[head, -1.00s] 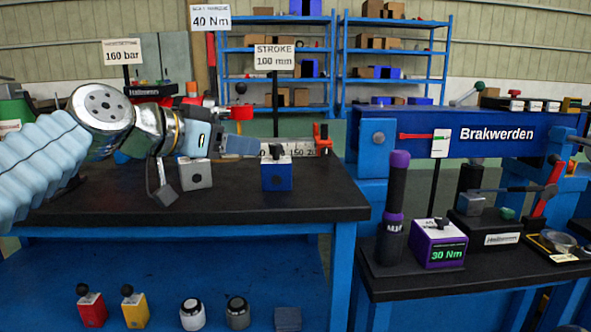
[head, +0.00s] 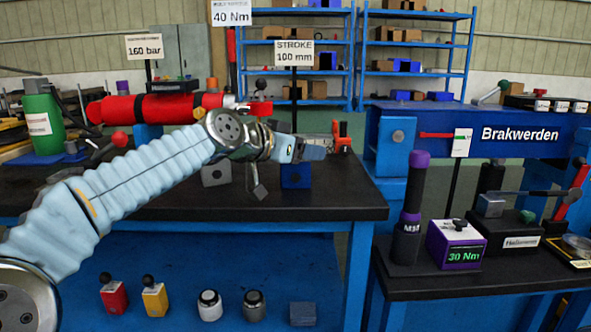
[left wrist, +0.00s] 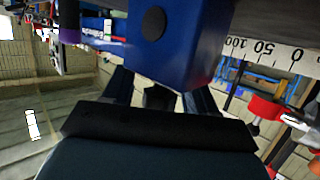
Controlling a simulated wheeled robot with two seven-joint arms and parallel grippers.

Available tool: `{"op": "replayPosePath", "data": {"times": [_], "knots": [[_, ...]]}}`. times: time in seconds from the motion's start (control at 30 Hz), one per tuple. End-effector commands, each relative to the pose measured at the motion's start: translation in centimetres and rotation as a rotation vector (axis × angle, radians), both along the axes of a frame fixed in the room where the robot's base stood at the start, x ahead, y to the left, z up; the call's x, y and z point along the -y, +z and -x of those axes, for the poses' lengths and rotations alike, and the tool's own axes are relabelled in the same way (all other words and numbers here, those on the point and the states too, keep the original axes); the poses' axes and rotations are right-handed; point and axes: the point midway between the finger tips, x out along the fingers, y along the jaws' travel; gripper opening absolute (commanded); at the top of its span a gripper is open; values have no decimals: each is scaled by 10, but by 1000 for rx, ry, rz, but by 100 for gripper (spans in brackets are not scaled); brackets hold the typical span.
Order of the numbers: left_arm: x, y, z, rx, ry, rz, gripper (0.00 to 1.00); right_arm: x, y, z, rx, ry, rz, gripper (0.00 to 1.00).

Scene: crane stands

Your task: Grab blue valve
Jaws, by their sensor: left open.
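The blue valve (head: 296,178) is a blue block standing on the black top of the left workbench. My left gripper (head: 312,151) is at its top and hides the upper part in the head view. In the left wrist view the blue valve (left wrist: 185,40) fills the upper middle, with its dark handle (left wrist: 158,97) pointing down in the picture. The open fingers of my left gripper (left wrist: 161,88) stand on either side of this handle. I cannot tell whether they touch it. My right gripper is in neither view.
A grey valve (head: 215,173) stands left of the blue one. A ruler (left wrist: 265,48) lies close by. A red cylinder (head: 160,108) is behind my arm. Red and yellow valves (head: 154,299) stand on the lower shelf. A purple-black tool (head: 411,205) stands on the right bench.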

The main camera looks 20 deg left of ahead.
Motion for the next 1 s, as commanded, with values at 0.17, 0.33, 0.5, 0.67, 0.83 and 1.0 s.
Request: {"op": "replayPosePath", "data": {"times": [0.17, 0.33, 0.5, 0.67, 0.83, 1.0], "knots": [[0, 0, 0, 1, 0, 0, 54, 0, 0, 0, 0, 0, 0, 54], [0, 0, 0, 0, 0, 0, 28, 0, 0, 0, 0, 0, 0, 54], [0, -1, 0, -3, 0, -1, 2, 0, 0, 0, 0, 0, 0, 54], [0, -2, 0, -5, -1, -1, 0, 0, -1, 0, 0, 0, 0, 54], [0, -1, 0, -2, 0, -1, 0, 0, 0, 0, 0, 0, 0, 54], [0, -1, 0, -4, -1, -2, 0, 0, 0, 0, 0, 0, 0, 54]]}}
